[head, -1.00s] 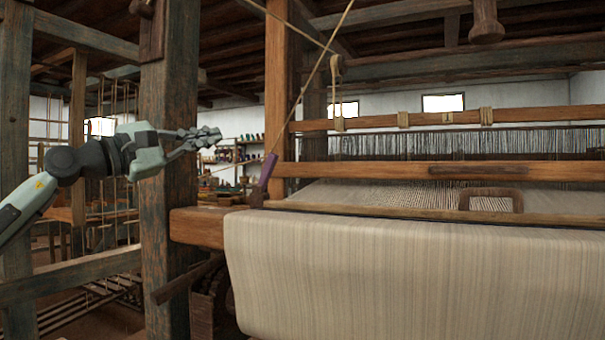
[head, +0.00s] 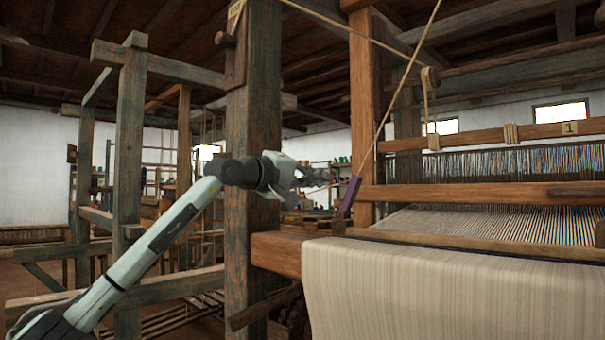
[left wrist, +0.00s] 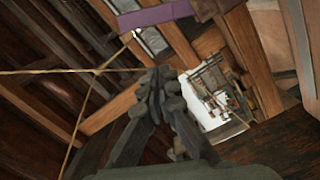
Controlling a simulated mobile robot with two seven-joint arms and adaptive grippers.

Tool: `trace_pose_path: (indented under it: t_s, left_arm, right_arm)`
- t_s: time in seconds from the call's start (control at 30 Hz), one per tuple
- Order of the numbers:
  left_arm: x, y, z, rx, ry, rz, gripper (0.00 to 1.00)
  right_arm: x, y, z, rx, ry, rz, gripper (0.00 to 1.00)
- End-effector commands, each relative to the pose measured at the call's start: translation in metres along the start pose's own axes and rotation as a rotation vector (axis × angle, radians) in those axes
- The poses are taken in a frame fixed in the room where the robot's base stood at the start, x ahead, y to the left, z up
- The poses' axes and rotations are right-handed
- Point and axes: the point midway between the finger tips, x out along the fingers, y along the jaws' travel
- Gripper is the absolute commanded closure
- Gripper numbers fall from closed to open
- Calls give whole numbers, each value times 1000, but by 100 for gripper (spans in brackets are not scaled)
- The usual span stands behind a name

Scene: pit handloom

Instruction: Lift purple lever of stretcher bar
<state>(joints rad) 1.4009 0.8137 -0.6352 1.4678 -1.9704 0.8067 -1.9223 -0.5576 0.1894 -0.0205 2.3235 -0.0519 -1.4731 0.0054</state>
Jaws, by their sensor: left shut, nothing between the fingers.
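The purple lever (head: 349,195) stands tilted at the left end of the cloth beam, beside the loom's wooden upright. It also shows at the top of the left wrist view (left wrist: 156,16), as a purple bar. My left gripper (head: 328,177) is just left of the lever in the head view, apart from it as far as I can tell. In the left wrist view its fingers (left wrist: 158,84) are closed together with nothing between them, and the lever lies beyond their tips. My right gripper is not in view.
A thick wooden post (head: 252,130) stands behind my left arm. A rope (head: 407,72) runs down toward the lever. Pale woven cloth (head: 450,285) hangs over the front beam at the right. A wooden crossbar (head: 480,194) spans above the warp.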

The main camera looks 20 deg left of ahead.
Motion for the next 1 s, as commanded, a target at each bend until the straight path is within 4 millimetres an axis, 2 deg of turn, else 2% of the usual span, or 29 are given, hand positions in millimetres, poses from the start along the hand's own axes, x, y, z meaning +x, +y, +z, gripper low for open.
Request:
trace_pose_path:
  t_s: [0.03,0.1,0.3,0.7,0.77,0.87,1.0]
  left_arm:
    - [7,0,6,1,-4,-1,100]
    - [8,-1,19,2,-4,0,100]
    - [12,0,36,0,-3,0,100]
    - [12,0,40,2,-1,0,100]
    - [12,2,41,44,-1,-3,100]
    - [12,5,49,163,-1,-8,100]
    - [13,4,53,223,0,-10,100]
  right_arm:
    - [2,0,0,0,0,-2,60]
    - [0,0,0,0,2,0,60]
    - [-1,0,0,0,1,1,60]
    - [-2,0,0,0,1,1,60]
    - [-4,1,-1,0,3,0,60]
    - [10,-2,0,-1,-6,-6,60]
    - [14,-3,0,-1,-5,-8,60]
